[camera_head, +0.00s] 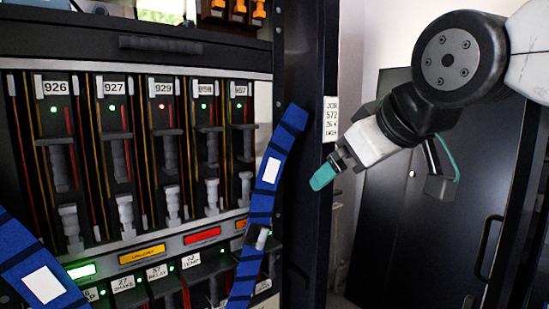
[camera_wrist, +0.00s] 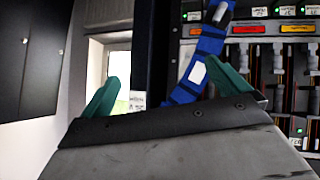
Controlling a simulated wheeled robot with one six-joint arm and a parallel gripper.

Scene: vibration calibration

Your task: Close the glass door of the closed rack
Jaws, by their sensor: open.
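The rack (camera_head: 140,75) fills the left of the head view, its front showing numbered modules, levers and small lights. I make out no glass pane across the modules. A dark upright panel (camera_head: 318,225) with a white label stands at the rack's right edge. I cannot tell whether it is the glass door seen edge-on or the rack's frame. The dark panel also shows there (camera_wrist: 155,50).
A dark cabinet (camera_head: 395,215) with a handle stands behind my arm at right. A pale wall and bright gap lie between.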

